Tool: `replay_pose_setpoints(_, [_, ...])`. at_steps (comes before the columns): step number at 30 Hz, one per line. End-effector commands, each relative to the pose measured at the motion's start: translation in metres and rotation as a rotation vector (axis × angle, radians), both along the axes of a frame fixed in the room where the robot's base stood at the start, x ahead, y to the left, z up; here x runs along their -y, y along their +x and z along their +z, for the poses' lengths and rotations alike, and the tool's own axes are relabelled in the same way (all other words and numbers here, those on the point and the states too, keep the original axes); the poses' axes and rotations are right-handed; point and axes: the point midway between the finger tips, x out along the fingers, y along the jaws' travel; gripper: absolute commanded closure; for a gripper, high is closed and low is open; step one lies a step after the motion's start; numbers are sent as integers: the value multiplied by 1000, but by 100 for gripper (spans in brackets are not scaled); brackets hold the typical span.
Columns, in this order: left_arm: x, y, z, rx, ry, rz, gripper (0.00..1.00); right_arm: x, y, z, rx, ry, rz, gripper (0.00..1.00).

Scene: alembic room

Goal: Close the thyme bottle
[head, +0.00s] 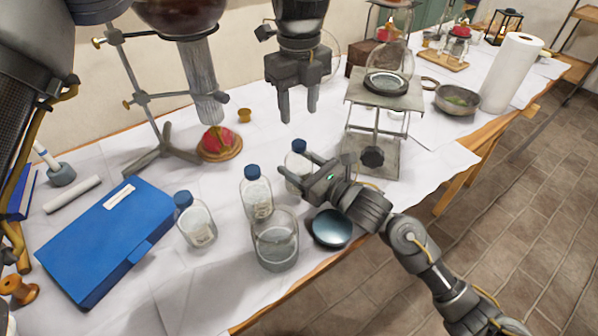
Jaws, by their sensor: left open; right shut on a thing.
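Three clear glass bottles with blue caps stand on the white-covered table: one at the left (197,226), one in the middle (257,198), and one at the right (293,161). Their labels are too small to read, so I cannot tell which is thyme. My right gripper (295,171) is shut on the right bottle, around its body, and partly hides it. That bottle's blue cap (299,146) sits at its top; how tightly I cannot tell. My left gripper (298,112) is open and empty, pointing down above and behind the right bottle.
A glass beaker (276,247) and a dark round dish (332,228) stand near the front edge. A blue case (100,240) lies at the left. A lift stand (372,128) is close at the right. A small cork-coloured piece (244,115) lies behind the bottles.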

Motion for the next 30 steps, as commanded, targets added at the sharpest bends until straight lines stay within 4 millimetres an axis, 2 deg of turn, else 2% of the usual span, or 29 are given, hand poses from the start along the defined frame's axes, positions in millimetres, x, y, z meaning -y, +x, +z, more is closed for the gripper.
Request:
replay_pose_setpoints(14, [0,0,-5,-3,0,30,53,0,0,0,-1,-1,0,100])
replay_pose_setpoints(30, [0,0,-72,-4,1,29,53,0,0,0,-1,-1,0,100])
